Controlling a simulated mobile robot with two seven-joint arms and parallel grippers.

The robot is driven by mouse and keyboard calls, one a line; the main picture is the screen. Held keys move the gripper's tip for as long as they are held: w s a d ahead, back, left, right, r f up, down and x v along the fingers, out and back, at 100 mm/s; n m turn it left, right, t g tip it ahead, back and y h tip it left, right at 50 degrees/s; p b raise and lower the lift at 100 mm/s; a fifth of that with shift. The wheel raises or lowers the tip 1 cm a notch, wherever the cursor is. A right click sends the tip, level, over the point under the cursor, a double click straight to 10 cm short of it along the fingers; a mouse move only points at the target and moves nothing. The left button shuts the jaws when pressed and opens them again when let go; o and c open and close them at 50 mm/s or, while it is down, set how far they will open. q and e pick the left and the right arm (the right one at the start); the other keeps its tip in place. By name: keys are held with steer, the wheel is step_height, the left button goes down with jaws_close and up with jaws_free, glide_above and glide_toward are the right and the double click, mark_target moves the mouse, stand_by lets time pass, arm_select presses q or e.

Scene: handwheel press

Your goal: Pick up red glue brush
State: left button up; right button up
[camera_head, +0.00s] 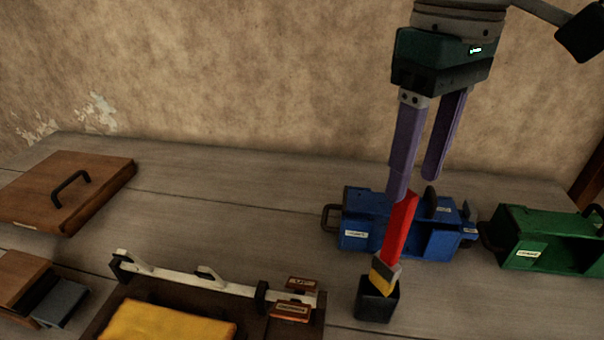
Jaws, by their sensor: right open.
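The red glue brush (399,231) stands tilted, with its yellow and grey lower end (384,273) at the mouth of a small dark pot (377,303) at the front right of the table. My right gripper (415,186) points down from above, with its two purple fingers apart. The tip of its left finger overlaps the top of the red handle in the picture; I cannot tell whether they touch. Nothing shows between the fingers. My left gripper is not in view.
A blue box (358,236) stands behind the brush, with a green box (520,238) to its right. A white bar (190,280) and a yellow pad (165,322) lie at the front. A wooden board with a handle (95,195) lies at left. The table's back middle (230,185) is clear.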

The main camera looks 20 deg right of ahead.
glide_above(389, 261)
steer(key=f, duration=0.8)
steer(key=shift+w+d, duration=0.35)
jaws_close()
stand_by(0.9)
